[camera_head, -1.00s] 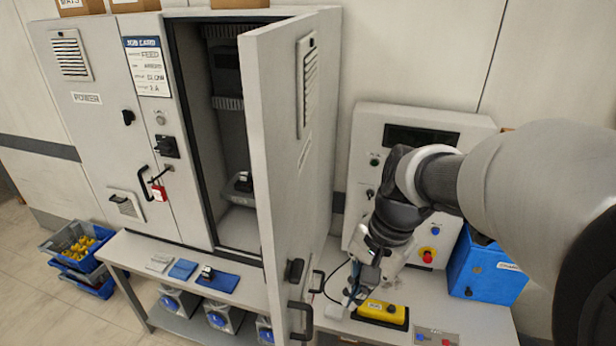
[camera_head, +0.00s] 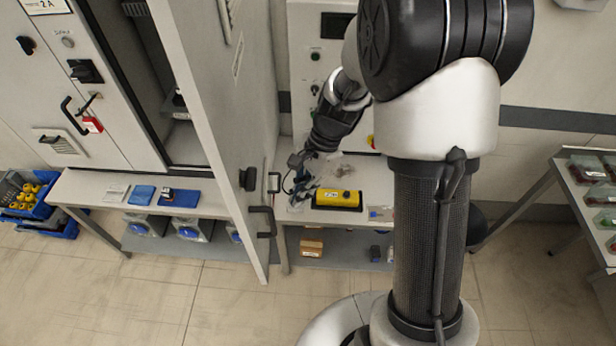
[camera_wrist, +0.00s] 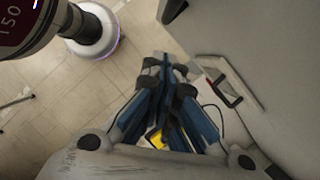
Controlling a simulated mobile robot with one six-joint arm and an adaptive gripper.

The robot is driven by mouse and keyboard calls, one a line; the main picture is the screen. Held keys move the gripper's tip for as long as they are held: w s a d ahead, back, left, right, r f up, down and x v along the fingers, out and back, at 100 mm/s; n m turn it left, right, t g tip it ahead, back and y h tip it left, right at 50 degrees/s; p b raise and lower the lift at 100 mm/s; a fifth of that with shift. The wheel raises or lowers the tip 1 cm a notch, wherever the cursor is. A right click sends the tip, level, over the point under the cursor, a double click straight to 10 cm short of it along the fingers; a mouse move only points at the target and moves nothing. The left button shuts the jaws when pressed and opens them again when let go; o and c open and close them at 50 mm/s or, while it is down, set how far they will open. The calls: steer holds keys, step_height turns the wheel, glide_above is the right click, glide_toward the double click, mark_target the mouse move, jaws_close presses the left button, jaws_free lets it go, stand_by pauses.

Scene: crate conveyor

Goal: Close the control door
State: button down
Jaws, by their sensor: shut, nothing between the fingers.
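The control door (camera_head: 222,120) is a tall light-grey panel. It stands swung out from the grey cabinet (camera_head: 105,95), and the cabinet's dark interior shows to its left. The door has a black latch (camera_head: 248,180) and a black pull handle (camera_head: 262,222) low near its free edge. My gripper (camera_head: 300,190) is shut and empty, to the right of the door and above the bench. In the wrist view the blue-and-black fingers (camera_wrist: 165,65) are together. A grey panel with a black handle (camera_wrist: 225,95) lies to their right; contact with it is not visible.
A yellow box (camera_head: 338,199) lies on the bench, right of my gripper. A grey control box (camera_head: 305,75) stands behind. A red padlock (camera_head: 93,125) hangs on the cabinet. Blue bins (camera_head: 40,225) stand left. A table with trays (camera_head: 590,195) is at right. Floor in front is clear.

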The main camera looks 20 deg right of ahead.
steer(key=shift+s+a+f, duration=0.1)
steer(key=shift+s+a, duration=0.15)
steer(key=shift+a, duration=0.4)
steer(key=shift+s+a+f, duration=0.1)
steer(key=shift+s+a, duration=0.1)
steer(key=shift+a, duration=0.45)
steer(key=shift+s+a, duration=0.25)
steer(key=shift+a, duration=0.4)
steer(key=shift+a, duration=0.2)
